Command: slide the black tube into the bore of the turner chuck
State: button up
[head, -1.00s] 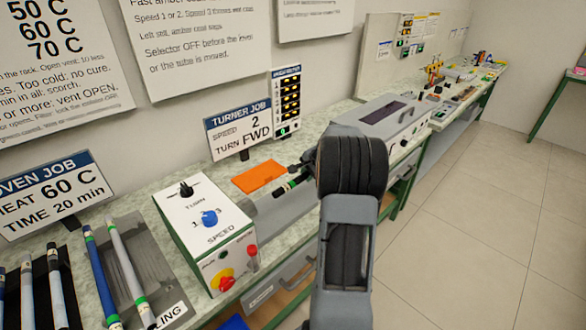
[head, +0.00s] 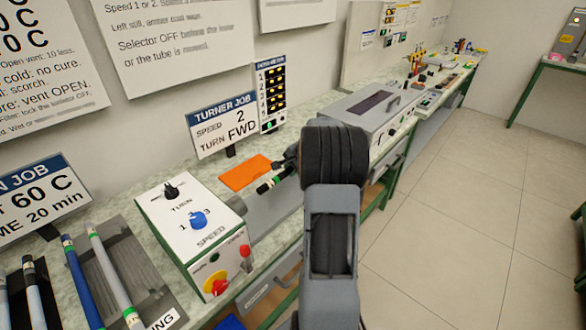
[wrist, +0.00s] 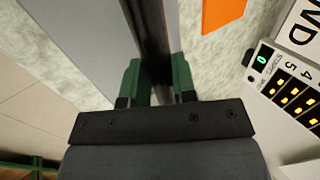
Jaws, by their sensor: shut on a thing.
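The turner's control box (head: 180,215) stands to the left of the tube, with a black selector, a blue speed knob and a red stop button.
An orange sheet (head: 247,172) lies on the bench behind the tube. The turner job sign (head: 222,126) and an indicator panel (head: 271,93) stand behind it. A tray of tubes (head: 125,262) is at the lower left. A grey oven-like box (head: 372,102) is farther right. The floor at right is clear.

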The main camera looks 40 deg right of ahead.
aim_at(269, 184)
jog(key=shift+s+a+b, duration=0.2)
jog(key=shift+a, duration=1.2)
jog(key=shift+s+a+b, duration=0.15)
jog(key=shift+a+b, duration=0.05)
jog(key=shift+a, duration=1.15)
jog(key=shift+s+a, duration=0.2)
jog(key=shift+a, duration=1.2)
jog(key=shift+s+a, duration=0.2)
jog(key=shift+a, duration=1.15)
jog(key=o, duration=1)
jog(key=a+v, duration=0.1)
jog(key=v, duration=1.2)
jog(key=shift+s+d+r, duration=0.2)
jog(key=shift+d+r, duration=0.2)
jog(key=shift+d, duration=0.05)
